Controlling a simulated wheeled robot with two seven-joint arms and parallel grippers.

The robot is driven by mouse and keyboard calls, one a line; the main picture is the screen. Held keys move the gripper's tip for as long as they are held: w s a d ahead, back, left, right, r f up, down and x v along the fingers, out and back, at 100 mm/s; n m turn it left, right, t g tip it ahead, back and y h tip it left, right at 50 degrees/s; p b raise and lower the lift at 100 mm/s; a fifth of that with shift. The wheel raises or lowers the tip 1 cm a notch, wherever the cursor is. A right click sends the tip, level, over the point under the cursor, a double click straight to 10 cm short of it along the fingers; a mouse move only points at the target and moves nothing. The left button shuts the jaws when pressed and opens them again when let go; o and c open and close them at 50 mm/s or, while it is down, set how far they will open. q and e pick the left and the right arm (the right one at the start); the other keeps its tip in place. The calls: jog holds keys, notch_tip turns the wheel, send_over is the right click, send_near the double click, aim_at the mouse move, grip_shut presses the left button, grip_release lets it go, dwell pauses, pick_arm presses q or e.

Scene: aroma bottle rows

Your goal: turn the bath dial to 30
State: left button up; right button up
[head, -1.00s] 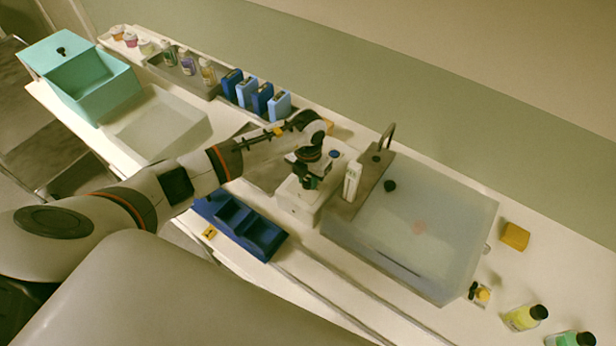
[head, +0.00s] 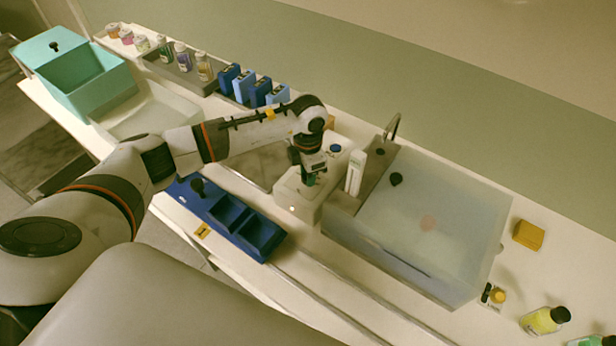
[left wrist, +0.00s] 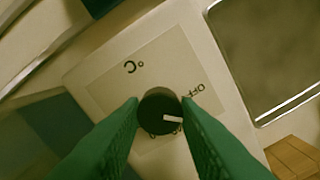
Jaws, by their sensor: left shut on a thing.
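The bath dial is a round black knob (left wrist: 158,106) with a white pointer mark, on a pale panel (left wrist: 115,85) in the left wrist view. The pointer points to the right and slightly down in that view, just below the "OFF" print. A "°C" print is at upper left; other marks below the knob are mostly hidden. My left gripper (left wrist: 160,108) has its green fingers on both sides of the knob, shut on it. In the head view my left gripper (head: 311,180) reaches down onto the white control box (head: 298,200), hiding the dial. My right gripper is out of view.
The clear water bath (head: 430,225) stands right of the box, with a white upright thermometer-like strip (head: 355,172) between. A blue tray (head: 232,222) lies in front. Blue blocks (head: 250,88) and small bottles stand behind. A yellow block (head: 528,234) is at right.

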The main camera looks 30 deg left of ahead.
pick_arm(q)
jog(key=shift+w+r+m+b, duration=0.1)
jog(key=shift+m+b, duration=0.4)
jog(key=shift+m, duration=0.1)
jog(key=o, duration=1)
jog(key=shift+c, duration=0.2)
jog(key=shift+r, duration=0.1)
jog(key=shift+r, duration=0.35)
notch_tip(320, 180, up, 11)
jog(key=b, duration=0.3)
jog(key=shift+s, duration=0.2)
